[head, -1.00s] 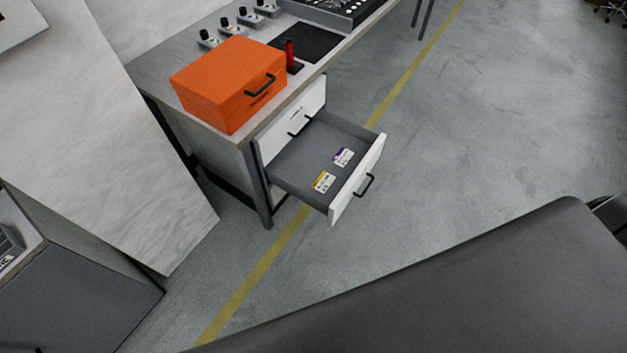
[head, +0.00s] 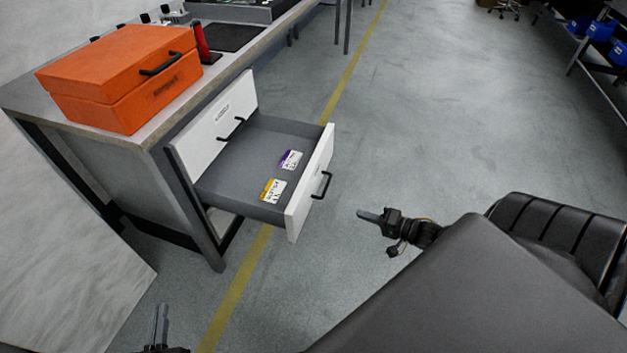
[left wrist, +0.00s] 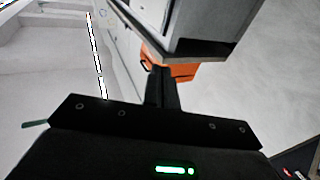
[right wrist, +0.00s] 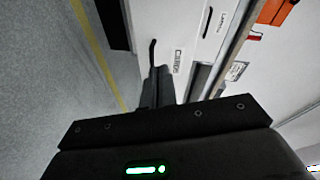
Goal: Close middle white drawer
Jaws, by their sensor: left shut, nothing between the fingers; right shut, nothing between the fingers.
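The middle white drawer (head: 312,184) is pulled out of the workbench in the head view, with a black handle (head: 322,185) on its white front. Two small labelled items, one purple (head: 291,160) and one yellow (head: 273,190), lie inside on its grey floor. My right gripper (head: 366,215) is shut and empty, to the right of the drawer front and apart from it. The right wrist view shows white drawer fronts (right wrist: 165,30) ahead of the fingers (right wrist: 158,80). My left gripper (head: 160,312) is shut and empty at the bottom left, below the bench.
An orange toolbox (head: 120,75) sits on the bench top (head: 150,132) above a shut white drawer (head: 215,122). A bench leg (head: 205,240) stands left of the open drawer. The floor (head: 440,130) to the right is clear.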

